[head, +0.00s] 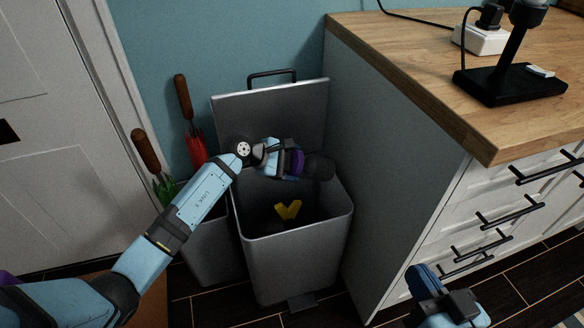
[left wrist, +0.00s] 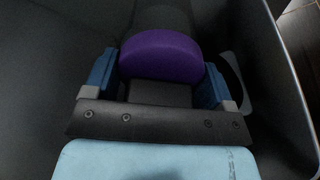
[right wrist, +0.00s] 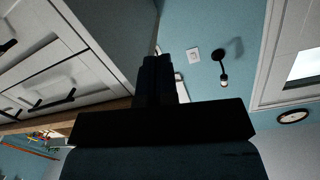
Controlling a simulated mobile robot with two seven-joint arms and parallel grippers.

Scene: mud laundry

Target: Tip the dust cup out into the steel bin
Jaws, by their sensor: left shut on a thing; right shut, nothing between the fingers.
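The steel bin (head: 290,248) stands on the floor between the wall and the counter, with its lid (head: 270,112) raised. My left gripper (head: 287,160) is over the bin's opening, shut on the dust cup (head: 318,167). The cup looks dark with a purple band; the purple part (left wrist: 160,57) shows between the fingers in the left wrist view. In the head view the cup lies roughly sideways, its dark end to the right. Its mouth and contents cannot be made out. My right gripper (head: 424,283) is shut and empty in front of the drawers; its closed fingers show in the right wrist view (right wrist: 160,70).
A yellow thing (head: 288,210) lies inside the bin. A smaller grey container (head: 212,245) with wooden-handled tools (head: 184,105) stands left of the bin. The counter (head: 400,75) rises close on the right, carrying a black stand (head: 510,83) and a white power strip (head: 482,38).

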